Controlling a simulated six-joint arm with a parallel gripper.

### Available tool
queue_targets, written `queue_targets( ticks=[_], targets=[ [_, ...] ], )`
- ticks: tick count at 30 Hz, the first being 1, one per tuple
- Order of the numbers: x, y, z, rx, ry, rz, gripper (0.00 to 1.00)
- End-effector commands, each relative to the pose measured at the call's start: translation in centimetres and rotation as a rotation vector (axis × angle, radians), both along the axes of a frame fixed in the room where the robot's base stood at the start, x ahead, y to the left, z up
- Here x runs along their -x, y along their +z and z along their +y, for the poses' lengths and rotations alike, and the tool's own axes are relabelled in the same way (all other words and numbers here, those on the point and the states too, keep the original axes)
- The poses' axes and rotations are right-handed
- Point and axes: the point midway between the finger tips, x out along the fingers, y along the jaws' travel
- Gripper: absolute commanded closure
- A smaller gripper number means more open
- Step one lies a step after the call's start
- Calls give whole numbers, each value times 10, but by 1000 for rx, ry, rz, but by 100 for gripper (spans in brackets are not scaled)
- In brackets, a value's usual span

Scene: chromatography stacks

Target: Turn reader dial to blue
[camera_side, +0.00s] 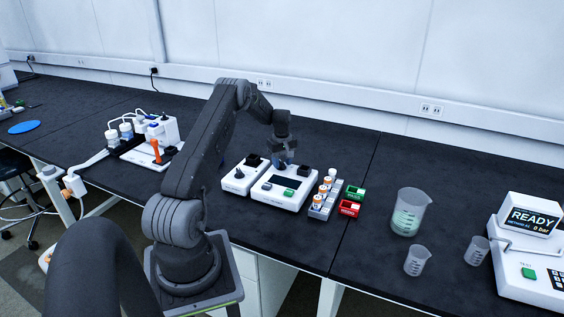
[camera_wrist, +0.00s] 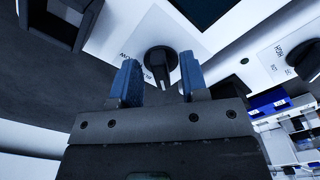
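The reader is a white box with a dark screen (camera_side: 286,184) on the black bench in the side view. Its black dial (camera_wrist: 160,62) shows in the wrist view, on a white panel with partly readable lettering beside it. The dial's ridge points towards the bottom of that picture. My gripper (camera_wrist: 159,72) has two blue fingers spread apart, with the dial appearing between them and no visible contact. In the side view my gripper (camera_side: 284,161) hangs above the rear of the reader. Its height above the dial is hard to tell.
A second white unit with a knob (camera_side: 239,175) stands left of the reader; its knob (camera_wrist: 303,58) seems to show in the wrist view. A vial rack (camera_side: 322,205), a green box (camera_side: 356,193) and a red box (camera_side: 349,209) stand on the right. Beakers (camera_side: 410,213) are farther right.

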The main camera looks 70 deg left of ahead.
Motion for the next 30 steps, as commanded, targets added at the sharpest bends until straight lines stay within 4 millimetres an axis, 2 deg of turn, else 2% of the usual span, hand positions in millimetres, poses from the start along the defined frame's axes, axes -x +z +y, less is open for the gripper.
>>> queue_targets(
  ticks=[2, 12, 23, 30],
  targets=[
    [0, 0, 0, 0, 0, 0, 67],
    [0, 0, 0, 0, 0, 0, 100],
    [0, 0, 0, 1, -30, 0, 100],
    [1, 0, 0, 3, -157, 0, 100]
  ],
)
